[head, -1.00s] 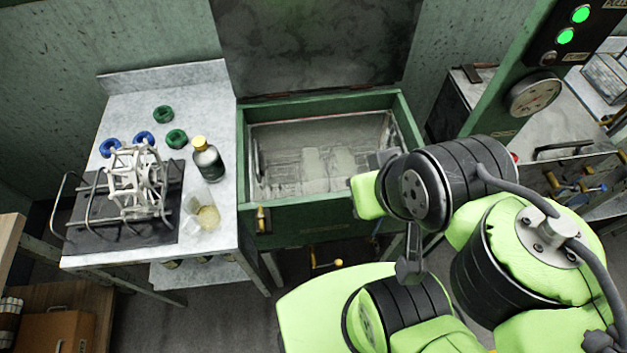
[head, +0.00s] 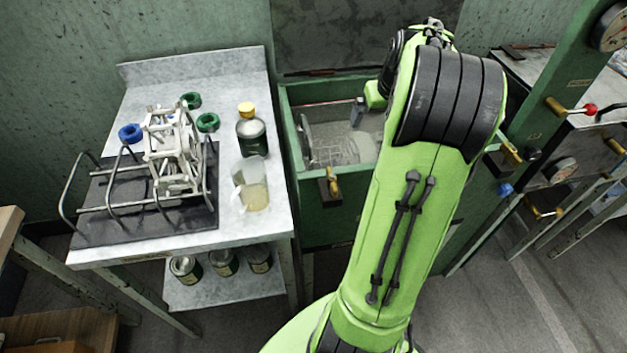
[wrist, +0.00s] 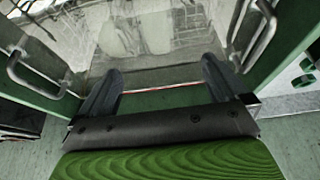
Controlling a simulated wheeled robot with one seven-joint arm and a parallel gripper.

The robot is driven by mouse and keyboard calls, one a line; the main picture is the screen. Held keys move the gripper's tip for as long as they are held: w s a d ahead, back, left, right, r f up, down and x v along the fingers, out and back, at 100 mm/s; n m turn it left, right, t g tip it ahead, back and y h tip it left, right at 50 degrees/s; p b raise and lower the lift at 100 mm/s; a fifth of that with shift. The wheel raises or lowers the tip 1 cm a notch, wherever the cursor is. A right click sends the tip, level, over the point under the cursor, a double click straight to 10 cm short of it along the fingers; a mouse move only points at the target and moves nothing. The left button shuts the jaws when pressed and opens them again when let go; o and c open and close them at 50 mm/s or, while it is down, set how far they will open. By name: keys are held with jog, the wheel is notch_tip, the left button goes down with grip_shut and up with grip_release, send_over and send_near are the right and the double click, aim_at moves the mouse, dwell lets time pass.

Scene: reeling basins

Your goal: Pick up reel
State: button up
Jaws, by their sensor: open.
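The reel (head: 172,150) is a pale, open-framed wheel. It stands upright on a dark mat with a bent-rod metal rack (head: 150,200), on the grey side table at left. My gripper shows in the wrist view (wrist: 160,85) with its two dark fingers spread apart and nothing between them. In the head view my gripper (head: 357,112) is over the green basin, well to the right of the reel and apart from it. One finger shows there; my arm hides the rest. The reel does not show in the wrist view.
The open green basin (head: 322,193) stands right of the table (head: 225,85). A yellow-capped bottle (head: 251,137), a beaker (head: 252,190), green rings (head: 208,122) and a blue ring (head: 130,133) are near the reel. Cans (head: 223,262) sit on the lower shelf. A post with levers (head: 560,105) is at right.

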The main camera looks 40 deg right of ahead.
jog(key=f, duration=0.1)
jog(key=b, duration=0.3)
send_near(364, 141)
jog(key=x, duration=0.4)
jog(key=shift+s+a+f, duration=0.1)
jog(key=shift+s+f, duration=0.1)
jog(key=shift+f, duration=0.35)
jog(key=x, duration=0.2)
jog(key=b+x, duration=0.1)
jog(key=x, duration=0.1)
jog(key=b+x, duration=0.1)
jog(key=shift+w+d+f, duration=0.25)
jog(key=shift+w, duration=0.15)
jog(key=shift+r, duration=0.1)
jog(key=shift+c, duration=0.5)
jog(key=shift+r, duration=0.1)
jog(key=c, duration=1.1)
